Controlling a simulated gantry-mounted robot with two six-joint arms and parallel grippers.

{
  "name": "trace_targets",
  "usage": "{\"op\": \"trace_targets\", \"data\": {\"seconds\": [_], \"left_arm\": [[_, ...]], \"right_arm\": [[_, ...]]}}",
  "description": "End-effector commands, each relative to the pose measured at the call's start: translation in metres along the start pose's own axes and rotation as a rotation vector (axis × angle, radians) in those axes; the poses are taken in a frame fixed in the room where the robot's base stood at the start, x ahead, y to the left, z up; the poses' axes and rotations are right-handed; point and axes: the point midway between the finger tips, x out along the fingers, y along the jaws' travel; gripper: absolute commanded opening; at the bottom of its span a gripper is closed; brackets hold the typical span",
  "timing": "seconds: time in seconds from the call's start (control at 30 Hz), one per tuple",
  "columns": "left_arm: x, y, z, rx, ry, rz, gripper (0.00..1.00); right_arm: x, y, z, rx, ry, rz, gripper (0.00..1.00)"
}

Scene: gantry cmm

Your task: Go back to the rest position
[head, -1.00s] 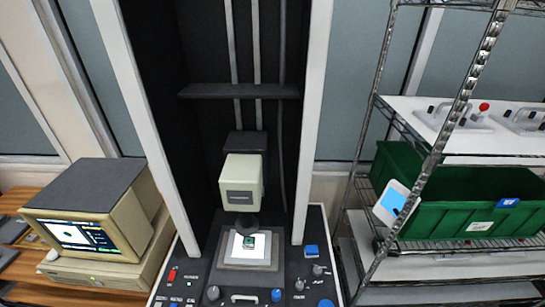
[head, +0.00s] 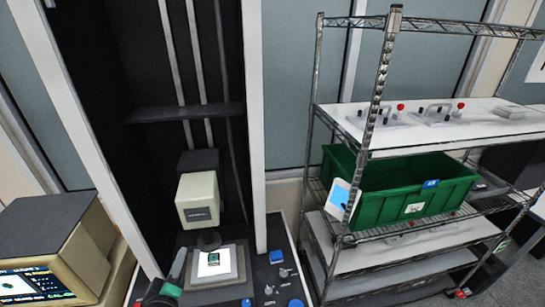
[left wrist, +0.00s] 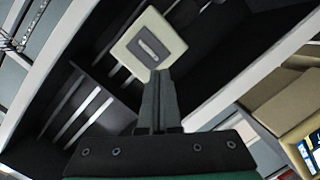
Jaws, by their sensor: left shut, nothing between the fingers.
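My left gripper (head: 180,258) shows at the lower left of the head view, in front of the measuring machine and left of its lit stage. Its dark fingers point up and its green part is below. In the left wrist view the fingers (left wrist: 161,78) are together with nothing between them, below the machine's cream measuring head (left wrist: 149,45). That head (head: 198,200) hangs above the stage (head: 232,262) in the head view. A small green chip (head: 213,259) lies on the stage's bright square. My right gripper is not in view.
A cream monitor (head: 55,245) stands at the lower left. The control panel (head: 275,285) has knobs and buttons. At right, a wire rack (head: 372,110) holds a green bin (head: 385,205), a small tablet (head: 340,198) and clamp fixtures (head: 437,113) on its upper shelf.

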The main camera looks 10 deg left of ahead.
Motion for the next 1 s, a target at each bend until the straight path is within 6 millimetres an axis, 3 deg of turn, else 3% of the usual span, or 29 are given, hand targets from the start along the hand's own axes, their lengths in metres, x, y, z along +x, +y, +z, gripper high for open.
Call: {"op": "trace_targets", "data": {"seconds": [0.03,0.17,0.2,0.27,0.4,0.5,0.6,0.67,0.8,1.0], "left_arm": [[0.0,0.048,-0.019,0.007,0.029,0.082,0.0],[-0.016,0.155,-0.061,0.039,0.104,0.272,0.0],[-0.026,0.188,-0.075,0.052,0.13,0.331,0.0],[-0.045,0.234,-0.095,0.076,0.174,0.417,0.0],[-0.108,0.33,-0.144,0.148,0.302,0.613,0.0],[-0.168,0.384,-0.18,0.222,0.424,0.741,0.0],[-0.23,0.415,-0.209,0.336,0.572,0.826,0.0],[-0.258,0.418,-0.218,0.451,0.663,0.833,0.0],[-0.259,0.415,-0.211,0.66,0.723,0.771,0.0],[-0.258,0.415,-0.211,0.706,0.741,0.751,0.0]], "right_arm": [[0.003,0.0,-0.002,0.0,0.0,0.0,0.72],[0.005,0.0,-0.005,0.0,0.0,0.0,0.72],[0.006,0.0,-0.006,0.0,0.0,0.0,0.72],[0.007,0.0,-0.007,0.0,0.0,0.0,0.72],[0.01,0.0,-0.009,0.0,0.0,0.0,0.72],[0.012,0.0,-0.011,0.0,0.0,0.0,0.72],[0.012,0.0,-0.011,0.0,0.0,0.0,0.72],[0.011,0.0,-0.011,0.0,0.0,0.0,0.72],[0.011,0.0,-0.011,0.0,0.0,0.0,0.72],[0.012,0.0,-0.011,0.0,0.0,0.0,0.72]]}}
